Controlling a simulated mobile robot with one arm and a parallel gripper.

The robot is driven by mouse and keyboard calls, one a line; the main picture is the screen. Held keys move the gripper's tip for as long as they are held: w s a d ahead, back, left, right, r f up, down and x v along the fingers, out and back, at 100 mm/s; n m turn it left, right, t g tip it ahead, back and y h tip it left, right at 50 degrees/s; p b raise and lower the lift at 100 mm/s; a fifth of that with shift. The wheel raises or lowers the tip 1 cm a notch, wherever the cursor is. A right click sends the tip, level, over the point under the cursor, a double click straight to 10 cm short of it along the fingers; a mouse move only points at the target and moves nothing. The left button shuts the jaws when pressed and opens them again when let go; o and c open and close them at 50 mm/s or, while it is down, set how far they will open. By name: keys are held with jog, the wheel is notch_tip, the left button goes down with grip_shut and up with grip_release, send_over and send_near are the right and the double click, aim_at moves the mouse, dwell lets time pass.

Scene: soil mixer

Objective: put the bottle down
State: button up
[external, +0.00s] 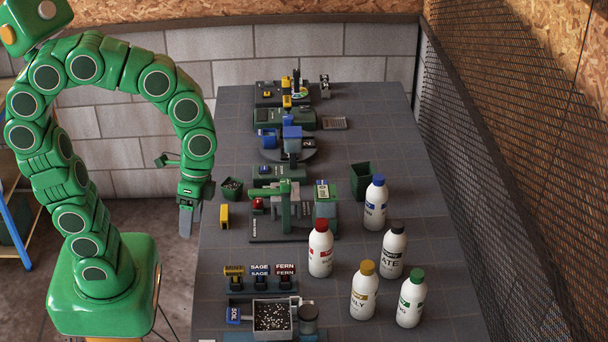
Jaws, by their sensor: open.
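Several white bottles stand upright on the right part of the table (430,240). They are a blue-capped bottle (375,205), a red-capped bottle (320,250), a black-capped bottle (392,252), a yellow-capped bottle (363,292) and a green-capped bottle (410,300). My gripper (187,222) points down at the table's left edge, open and empty. It is well to the left of all the bottles and touches none of them.
A machine with a green post (285,205) stands between my gripper and the bottles. A tray of speckled soil (272,317) and labelled blocks (260,278) are at the front. Green pots (362,180) stand further back. The table's right side is clear beside a mesh wall (510,180).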

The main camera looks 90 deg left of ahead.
jog(key=s+a+f+n+y, duration=0.1)
jog(key=s+a+n+y, duration=0.1)
jog(key=s, duration=0.8)
jog(key=shift+a+f+y, duration=0.3)
jog(key=shift+a+f, duration=0.05)
jog(key=shift+a, duration=0.5)
